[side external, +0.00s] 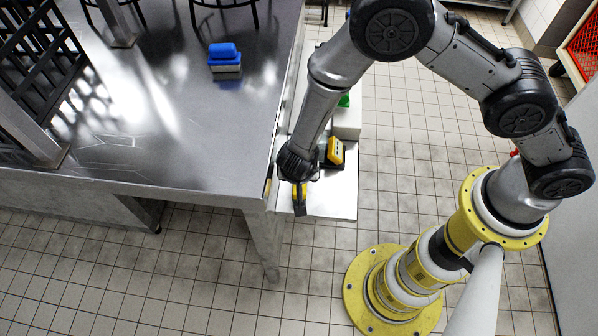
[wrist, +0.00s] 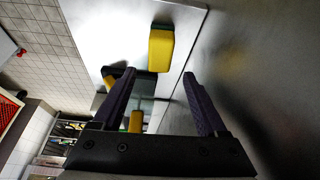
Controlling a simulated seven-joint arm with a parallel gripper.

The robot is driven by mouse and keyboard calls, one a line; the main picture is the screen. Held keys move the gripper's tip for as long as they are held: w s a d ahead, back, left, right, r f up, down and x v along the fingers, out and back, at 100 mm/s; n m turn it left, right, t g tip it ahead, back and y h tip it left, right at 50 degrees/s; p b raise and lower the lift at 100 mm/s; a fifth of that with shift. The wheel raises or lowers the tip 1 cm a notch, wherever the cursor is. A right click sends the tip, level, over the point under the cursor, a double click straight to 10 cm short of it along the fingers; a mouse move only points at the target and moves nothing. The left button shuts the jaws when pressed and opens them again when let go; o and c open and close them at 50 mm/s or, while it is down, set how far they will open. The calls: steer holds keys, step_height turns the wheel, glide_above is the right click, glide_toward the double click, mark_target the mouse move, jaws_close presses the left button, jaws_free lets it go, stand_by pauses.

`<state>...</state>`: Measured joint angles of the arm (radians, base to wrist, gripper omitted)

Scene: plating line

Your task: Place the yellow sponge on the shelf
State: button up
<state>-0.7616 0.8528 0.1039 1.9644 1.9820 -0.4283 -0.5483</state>
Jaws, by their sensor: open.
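A yellow sponge with a dark side (side external: 299,190) shows just below the end of my arm in the side view. In the wrist view the yellow sponge (wrist: 160,50) lies on a pale metal surface (wrist: 100,30), beyond my fingertips and close to the dark table edge. My gripper (wrist: 160,75) is open, with nothing visible held between its two dark fingers. In the side view my gripper (side external: 297,170) is beside the table's right edge; its fingers are hard to make out. I cannot tell the exact gap between fingers and sponge.
A yellow and black item (side external: 336,151) stands on the low metal surface (side external: 335,200), right of my gripper. A white box (side external: 348,120) with something green is behind it. A blue sponge-like block (side external: 225,57) lies on the steel table (side external: 170,130), left of which stands a dark rack (side external: 45,60).

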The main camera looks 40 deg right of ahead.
steer(key=v, duration=0.5)
steer(key=shift+r, duration=0.1)
steer(key=shift+d, duration=0.15)
steer(key=s+d+r+n+t+y, duration=0.1)
steer(key=d+r+n+y, duration=0.25)
steer(key=r, duration=0.65)
steer(key=s+d+r+n+y, duration=0.1)
steer(key=d+r+n+y, duration=0.25)
steer(key=r, duration=0.75)
steer(key=s+d+r+h, duration=0.2)
steer(key=s+d+r, duration=0.2)
steer(key=s+d, duration=0.3)
steer(key=s+d+r+n+t+h, duration=0.1)
steer(key=s+d+r+h, duration=0.1)
steer(key=s+d+r, duration=0.3)
steer(key=s+d, duration=0.3)
steer(key=d, duration=0.1)
steer(key=shift+s, duration=0.25)
